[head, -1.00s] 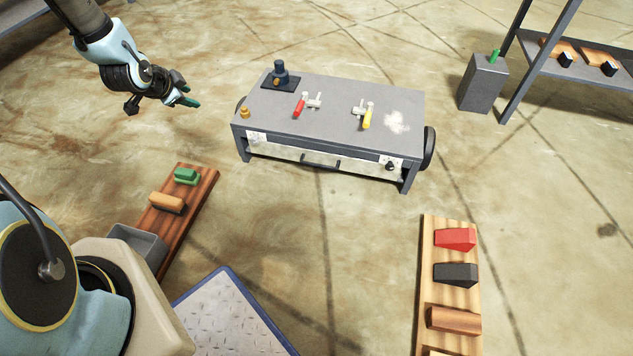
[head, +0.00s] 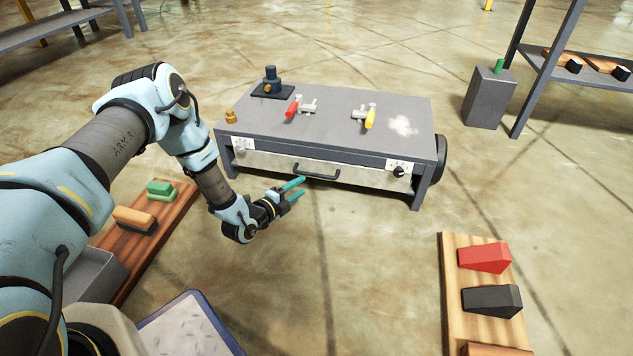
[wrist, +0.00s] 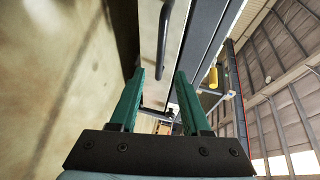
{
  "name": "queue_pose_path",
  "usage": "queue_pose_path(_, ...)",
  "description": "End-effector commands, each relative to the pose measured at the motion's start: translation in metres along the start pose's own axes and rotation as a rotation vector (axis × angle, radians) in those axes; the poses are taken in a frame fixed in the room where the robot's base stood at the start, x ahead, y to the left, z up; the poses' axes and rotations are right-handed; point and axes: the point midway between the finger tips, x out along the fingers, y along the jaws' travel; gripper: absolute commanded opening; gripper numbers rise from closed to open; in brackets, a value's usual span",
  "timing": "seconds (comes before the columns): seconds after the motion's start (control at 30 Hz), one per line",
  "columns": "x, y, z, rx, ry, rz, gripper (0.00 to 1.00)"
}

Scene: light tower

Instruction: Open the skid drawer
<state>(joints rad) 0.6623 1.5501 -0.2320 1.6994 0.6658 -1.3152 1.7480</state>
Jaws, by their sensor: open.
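The skid (head: 365,122) is a low grey bench. Its pale drawer (head: 270,168) is in the front face and looks shut, with a dark bar handle (head: 316,173) at its middle. My gripper (head: 298,188) is in front of the drawer, just left of and below the handle in the head view. Its teal fingers are apart with nothing between them. In the wrist view, the fingers (wrist: 160,100) point along the drawer front (wrist: 149,40). The handle (wrist: 164,38) shows beyond the fingertips, apart from them.
On the skid top are a dark blue valve (head: 271,82), a red-handled lever (head: 292,107) and a yellow-handled lever (head: 370,117). A black knob (head: 398,171) is at the drawer's right. A board with blocks (head: 456,305) lies front right. Floor before the skid is clear.

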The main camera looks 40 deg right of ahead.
Motion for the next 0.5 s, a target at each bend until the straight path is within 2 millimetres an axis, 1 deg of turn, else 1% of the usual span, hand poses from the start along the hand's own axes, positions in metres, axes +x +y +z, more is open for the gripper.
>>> queue_pose_path(0.03, 0.009, 0.002, 0.0, 0.0, 0.0, -0.002, 0.47)
queue_pose_path(0.3, 0.059, 0.004, 0.001, -0.001, -0.001, -0.001, 0.47)
queue_pose_path(0.4, 0.074, 0.003, 0.001, -0.002, -0.001, 0.0, 0.47)
queue_pose_path(0.5, 0.086, 0.002, 0.001, -0.002, -0.001, 0.001, 0.47)
